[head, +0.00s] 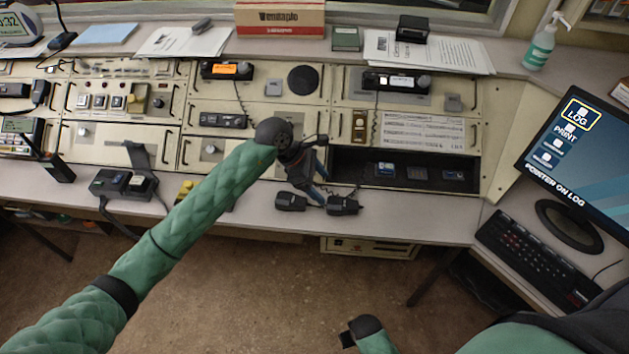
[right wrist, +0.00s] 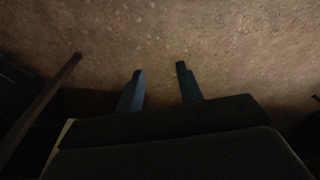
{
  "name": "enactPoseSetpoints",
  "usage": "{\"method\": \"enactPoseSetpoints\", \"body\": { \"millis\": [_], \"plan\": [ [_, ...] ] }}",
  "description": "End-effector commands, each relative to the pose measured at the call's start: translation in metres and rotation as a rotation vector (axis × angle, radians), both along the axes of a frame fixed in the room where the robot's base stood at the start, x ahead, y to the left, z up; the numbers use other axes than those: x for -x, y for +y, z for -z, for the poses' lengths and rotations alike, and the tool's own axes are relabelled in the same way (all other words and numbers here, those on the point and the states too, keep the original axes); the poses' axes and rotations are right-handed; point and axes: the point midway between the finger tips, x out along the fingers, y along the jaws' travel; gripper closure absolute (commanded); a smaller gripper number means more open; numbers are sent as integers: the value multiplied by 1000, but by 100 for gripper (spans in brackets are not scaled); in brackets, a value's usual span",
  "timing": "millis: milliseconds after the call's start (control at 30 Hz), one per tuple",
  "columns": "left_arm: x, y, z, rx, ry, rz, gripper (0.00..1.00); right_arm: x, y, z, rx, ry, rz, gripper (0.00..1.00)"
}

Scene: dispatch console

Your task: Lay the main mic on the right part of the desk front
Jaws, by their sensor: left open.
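Two black hand mics lie side by side on the desk front (head: 420,223), a left one (head: 290,201) and a right one (head: 342,206). I cannot tell from labels which is the main mic. A dark coiled cord runs down near the right one. My left gripper (head: 318,186) is open, its blue-grey fingers pointing down just above and behind the two mics, with nothing visible between them. Whether it touches either mic cannot be told. My right gripper (right wrist: 160,69) is open and empty over the brown floor in the right wrist view.
The desk front right of the mics is bare up to the keyboard (head: 536,259) and monitor (head: 580,150). Behind it is a dark recessed shelf (head: 400,182) with small devices. A black handset unit (head: 125,183) stands on the left. Console radios (head: 228,70) line the back.

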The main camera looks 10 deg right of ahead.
Motion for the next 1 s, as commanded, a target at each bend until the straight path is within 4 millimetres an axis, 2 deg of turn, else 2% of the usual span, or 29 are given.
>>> {"method": "enactPoseSetpoints", "body": {
  "millis": [133,300,867,1000],
  "plan": [
    [-3,8,-11,-1,-2,0,28,-7,3,-17,-4,-3,0,64],
    [-3,11,-19,1,1,1,28,-9,5,-27,-5,-2,0,64],
    [-3,12,-20,3,2,0,28,-11,6,-30,-7,-5,1,64],
    [7,0,-26,84,32,-21,28,-12,6,-30,-7,-6,1,64]
  ]
}}
